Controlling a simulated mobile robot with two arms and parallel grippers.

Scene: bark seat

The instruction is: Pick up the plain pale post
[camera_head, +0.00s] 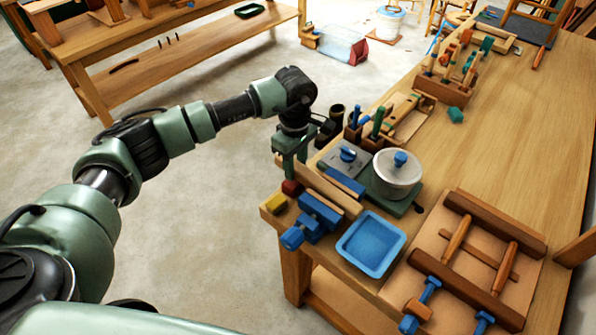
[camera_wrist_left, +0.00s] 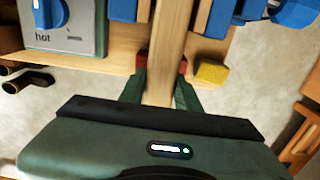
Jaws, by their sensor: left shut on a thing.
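The plain pale post (camera_head: 330,190) is a long wooden bar at the near left corner of the workbench. It also shows in the left wrist view (camera_wrist_left: 171,50), running away from between the fingers. My left gripper (camera_head: 290,163) is shut on its near end; the green fingers (camera_wrist_left: 160,94) lie on either side of it. I cannot tell whether the post touches the bench. A red block (camera_head: 291,188) and a yellow block (camera_head: 276,203) are close to the gripped end. My right gripper is not in view.
Blue clamp parts (camera_head: 317,215) lie close beside the post, and a blue tray (camera_head: 371,243) is nearby. A hot plate (camera_head: 344,160) and a white pot (camera_head: 397,174) stand behind. A wooden frame (camera_head: 470,250) lies at right. Floor to the left is clear.

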